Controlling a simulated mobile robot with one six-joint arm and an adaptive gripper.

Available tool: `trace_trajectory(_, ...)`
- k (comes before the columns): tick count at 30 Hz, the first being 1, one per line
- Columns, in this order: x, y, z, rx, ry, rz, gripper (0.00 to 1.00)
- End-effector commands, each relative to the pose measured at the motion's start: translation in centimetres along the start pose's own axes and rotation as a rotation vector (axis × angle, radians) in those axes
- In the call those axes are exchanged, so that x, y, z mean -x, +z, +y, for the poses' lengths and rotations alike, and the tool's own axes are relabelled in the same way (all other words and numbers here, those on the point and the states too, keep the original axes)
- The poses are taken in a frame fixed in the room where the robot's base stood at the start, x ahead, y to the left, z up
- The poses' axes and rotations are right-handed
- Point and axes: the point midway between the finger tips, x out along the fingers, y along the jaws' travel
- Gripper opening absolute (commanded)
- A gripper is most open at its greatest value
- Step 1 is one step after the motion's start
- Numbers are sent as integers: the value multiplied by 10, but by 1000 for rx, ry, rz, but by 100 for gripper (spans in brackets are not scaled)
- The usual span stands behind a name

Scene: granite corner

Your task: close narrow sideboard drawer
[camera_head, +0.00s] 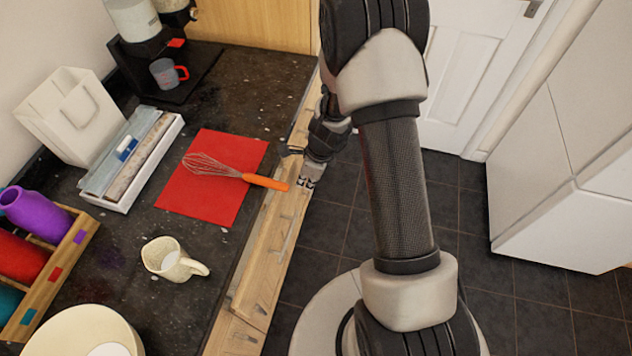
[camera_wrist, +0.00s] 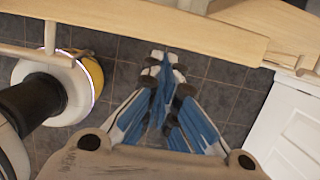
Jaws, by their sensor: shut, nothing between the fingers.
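The sideboard's light wooden drawer front (camera_head: 268,262) runs along the counter's right edge, with a bar handle. It appears to stand out a little from the counter; my arm hides part of the row, so how far it is open is hard to tell. My gripper (camera_head: 308,182) is at the outer side of the wooden fronts, near the whisk handle's end in the picture. In the wrist view my gripper (camera_wrist: 165,62) is shut and empty, its blue-and-white fingers together just below a long wooden edge (camera_wrist: 190,27). I cannot tell whether they touch it.
The dark counter holds a whisk (camera_head: 225,173) on a red mat (camera_head: 238,205), a cream jug (camera_head: 172,260), a bowl (camera_head: 70,335) and a bottle rack (camera_head: 50,280). Dark floor tiles (camera_head: 335,235) are free beside the fronts. A white cabinet (camera_head: 560,170) stands at right.

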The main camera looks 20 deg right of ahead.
Motion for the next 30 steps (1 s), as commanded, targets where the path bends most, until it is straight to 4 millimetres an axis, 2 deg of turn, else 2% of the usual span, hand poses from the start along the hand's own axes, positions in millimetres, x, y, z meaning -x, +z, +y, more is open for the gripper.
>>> trace_trajectory(13, -1, 5, 0, 0, 1, 0, 0)
trace_trajectory(22, -7, 46, 0, 3, 1, 1, 0)
trace_trajectory(30, -14, 57, 0, 0, 0, 0, 0)
